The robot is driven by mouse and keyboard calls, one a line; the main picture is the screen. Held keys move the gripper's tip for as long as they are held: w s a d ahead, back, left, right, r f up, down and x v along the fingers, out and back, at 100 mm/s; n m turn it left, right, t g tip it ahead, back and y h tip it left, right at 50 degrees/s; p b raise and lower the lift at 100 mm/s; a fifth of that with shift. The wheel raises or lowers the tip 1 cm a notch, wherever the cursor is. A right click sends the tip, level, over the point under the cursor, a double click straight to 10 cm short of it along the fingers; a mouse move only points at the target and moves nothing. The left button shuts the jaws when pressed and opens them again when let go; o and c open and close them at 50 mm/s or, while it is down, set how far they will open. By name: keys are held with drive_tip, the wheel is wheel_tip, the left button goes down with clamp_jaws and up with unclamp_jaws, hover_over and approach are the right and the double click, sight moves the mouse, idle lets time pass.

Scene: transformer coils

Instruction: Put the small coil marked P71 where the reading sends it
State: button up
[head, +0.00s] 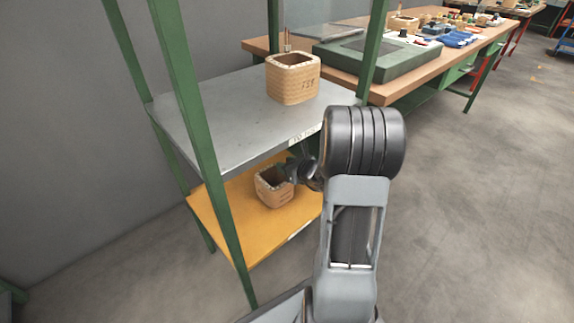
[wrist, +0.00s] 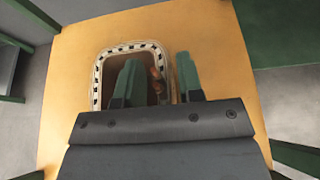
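A small tan wound coil (head: 270,188), squarish with an open middle, sits on the yellow lower shelf (head: 240,232). Any mark on it is not readable. My gripper (head: 292,170) is at its right side in the head view, partly hidden by my arm. In the wrist view my gripper (wrist: 160,82) has its two green fingers apart. One finger is over the coil's opening and the other is by the outer side of the right wall. The coil's pale rim (wrist: 97,82) shows there, with a gap between the wall and the left finger. Copper-coloured leads show inside.
Another coil (head: 293,80) with a blurred mark stands on the grey upper shelf (head: 235,102), above the lower one. Green rack posts (head: 186,85) frame the shelves. A workbench (head: 440,62) with tools stands behind; floor at the right is clear.

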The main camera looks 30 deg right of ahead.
drive_tip(key=shift+r, duration=0.2)
drive_tip(key=shift+s+d+r+p, duration=0.1)
drive_tip(key=shift+s+r+p, duration=0.05)
drive_tip(key=shift+s+p, duration=0.2)
drive_tip(key=p+v, duration=0.3)
drive_tip(key=v, duration=0.8)
drive_tip(key=shift+s+p, duration=0.15)
drive_tip(key=shift+p, duration=0.25)
